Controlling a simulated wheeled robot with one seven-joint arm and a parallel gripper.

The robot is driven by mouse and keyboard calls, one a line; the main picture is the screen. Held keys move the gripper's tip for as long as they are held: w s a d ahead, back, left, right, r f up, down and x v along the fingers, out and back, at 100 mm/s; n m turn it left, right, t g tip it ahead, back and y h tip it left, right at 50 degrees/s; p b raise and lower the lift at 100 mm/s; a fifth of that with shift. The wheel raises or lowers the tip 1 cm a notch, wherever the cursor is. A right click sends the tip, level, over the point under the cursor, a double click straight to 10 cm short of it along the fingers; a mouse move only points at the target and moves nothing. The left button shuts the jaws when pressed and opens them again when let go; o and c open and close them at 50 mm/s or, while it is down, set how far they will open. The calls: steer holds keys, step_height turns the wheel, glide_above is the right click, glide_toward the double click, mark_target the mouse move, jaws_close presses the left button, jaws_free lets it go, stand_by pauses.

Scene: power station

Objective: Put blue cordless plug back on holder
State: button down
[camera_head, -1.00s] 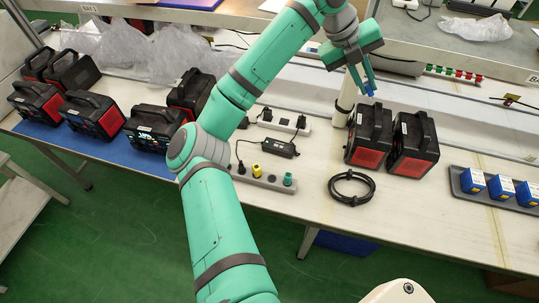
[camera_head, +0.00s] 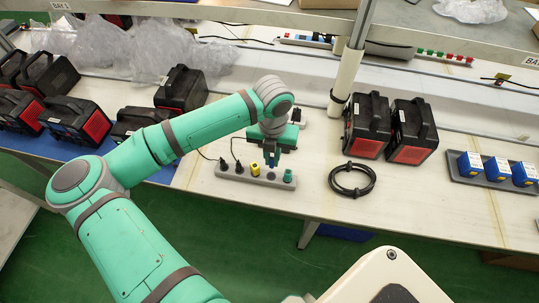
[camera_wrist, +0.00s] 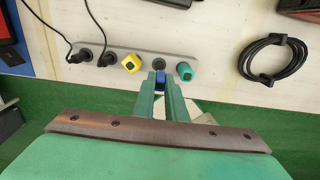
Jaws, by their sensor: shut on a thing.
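The holder, a long grey strip (camera_head: 240,174), lies near the front edge of the table. It bears two black plugs at its left, a yellow plug (camera_wrist: 130,64) and a teal plug (camera_wrist: 184,73) at its right end. Between yellow and teal is an empty dark round slot (camera_wrist: 159,63). My gripper (camera_wrist: 160,79) is shut on the blue plug (camera_wrist: 160,75) and points down over the strip, close to this slot in the wrist view. The gap between plug and slot cannot be judged. In the head view my gripper (camera_head: 271,161) hides the plug.
A coiled black cable (camera_head: 352,180) lies right of the strip. Two black-and-red power units (camera_head: 367,126) stand behind it. A grey tray (camera_head: 463,178) with blue boxes is at the far right. More power units (camera_head: 182,90) stand at the left. Black cords run behind the strip.

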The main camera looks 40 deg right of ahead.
steer(key=shift+w+a+f, duration=0.1)
steer(key=shift+f, duration=3.2)
steer(key=c, duration=1.7)
jaws_free()
step_height(320, 180, up, 11)
steer(key=shift+f, duration=0.15)
